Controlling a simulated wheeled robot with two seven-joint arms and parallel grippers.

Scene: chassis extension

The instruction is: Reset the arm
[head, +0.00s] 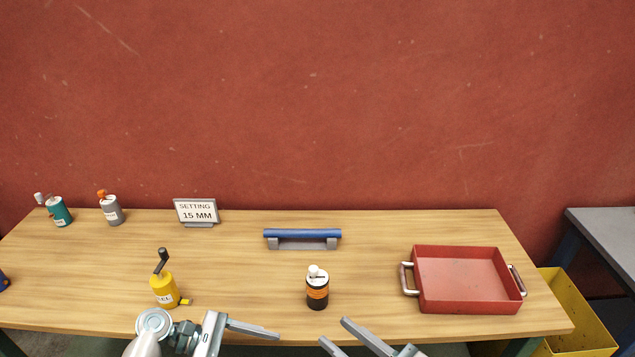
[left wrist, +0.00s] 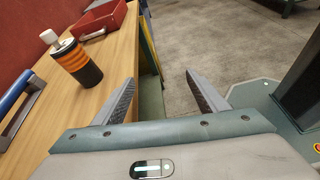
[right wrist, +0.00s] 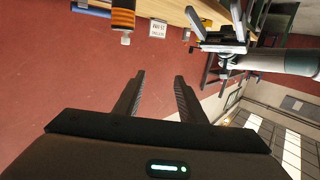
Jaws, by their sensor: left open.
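My left gripper (left wrist: 160,77) is open and empty in the left wrist view, beside the table edge. In the head view its arm comes in at lower left, with one finger over the table's front edge. My right gripper (head: 333,331) is at the bottom middle of the head view, its two fingers apart. The right wrist view shows its fingers (right wrist: 159,76) parted with nothing between them. A black bottle with an orange band and white cap (head: 317,289) stands upright on the table, beyond the right gripper and touched by neither.
The wooden table (head: 370,270) holds a yellow crank canister (head: 164,289), a blue bar on grey supports (head: 302,235), a red tray (head: 420,278), a setting sign (head: 196,212) and two small bottles at back left. A yellow bin (head: 577,310) stands at right. The middle is mostly clear.

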